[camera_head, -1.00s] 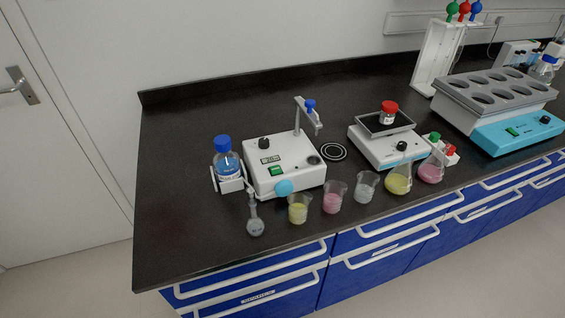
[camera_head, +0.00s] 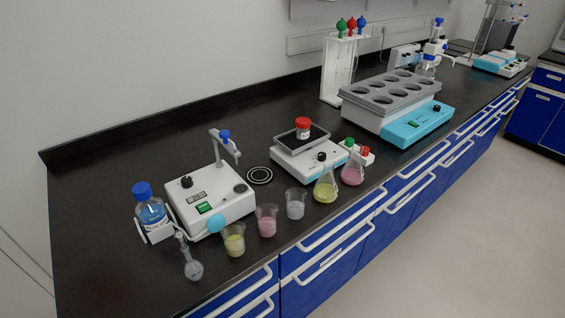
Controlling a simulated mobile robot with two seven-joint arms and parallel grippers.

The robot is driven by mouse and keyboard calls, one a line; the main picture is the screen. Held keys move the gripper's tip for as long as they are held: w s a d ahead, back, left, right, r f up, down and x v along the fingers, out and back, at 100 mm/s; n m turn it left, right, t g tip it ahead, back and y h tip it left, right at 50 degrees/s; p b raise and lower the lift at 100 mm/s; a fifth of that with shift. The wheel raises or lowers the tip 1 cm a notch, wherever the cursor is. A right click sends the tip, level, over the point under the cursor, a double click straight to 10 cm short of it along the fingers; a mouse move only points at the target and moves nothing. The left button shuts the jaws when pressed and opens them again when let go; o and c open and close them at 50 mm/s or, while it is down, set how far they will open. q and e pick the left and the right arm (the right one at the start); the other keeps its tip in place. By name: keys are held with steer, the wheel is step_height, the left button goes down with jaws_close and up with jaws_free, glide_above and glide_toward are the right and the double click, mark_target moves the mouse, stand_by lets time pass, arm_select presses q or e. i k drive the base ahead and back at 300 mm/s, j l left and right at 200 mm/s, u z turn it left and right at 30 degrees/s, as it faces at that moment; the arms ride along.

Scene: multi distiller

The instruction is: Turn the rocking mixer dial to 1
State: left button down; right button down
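The device that looks like the rocking mixer (camera_head: 311,167) is a white and light-blue box with a tilted dark platform (camera_head: 289,144) on top. A red-capped jar (camera_head: 303,127) stands on the platform. Its black dial (camera_head: 322,157) is on the front; the setting is too small to read. Neither of my grippers is in view.
Glass vessels line the bench's front edge, including a yellow flask (camera_head: 326,190) and a pink flask (camera_head: 352,173) before the mixer. A white dial device (camera_head: 222,205) is left; a grey-topped water bath (camera_head: 415,124) is right. Floor is clear at right.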

mark_target(321, 155)
steer(key=i+l, duration=0.1)
steer(key=l, duration=0.25)
steer(key=i+l, duration=0.15)
steer(key=l, duration=0.2)
steer(key=i+l, duration=0.1)
steer(key=l, duration=0.3)
steer(key=i+l, duration=0.15)
steer(key=l, duration=0.2)
